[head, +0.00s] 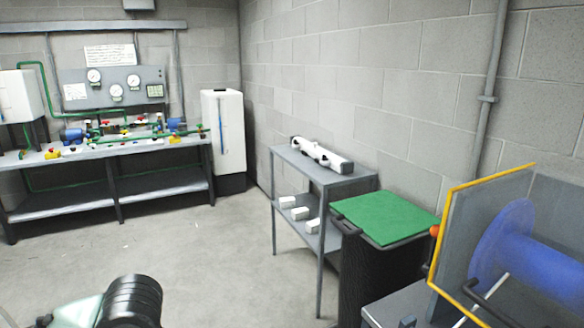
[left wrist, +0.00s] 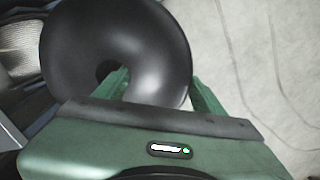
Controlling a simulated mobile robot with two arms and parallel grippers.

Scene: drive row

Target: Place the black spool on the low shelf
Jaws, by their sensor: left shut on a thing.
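The black spool (left wrist: 150,40) shows in the left wrist view as a glossy round black body with a central hole. My left gripper (left wrist: 160,88), green, is shut on its rim, with one finger at the hole and the other at the outer edge. In the head view a black ribbed round thing (head: 132,302) shows at the bottom left by a pale green part; I cannot tell whether it is the spool or part of my arm. The low shelf (head: 290,232) is the lower level of a grey rack, apart from it. My right gripper is not in view.
Several white blocks (head: 301,213) stand on the low shelf; a white part (head: 322,155) lies on the rack's top. A green-topped black bin (head: 385,218) and a yellow-edged guard with a blue drum (head: 520,255) stand right. The floor left of the rack is clear.

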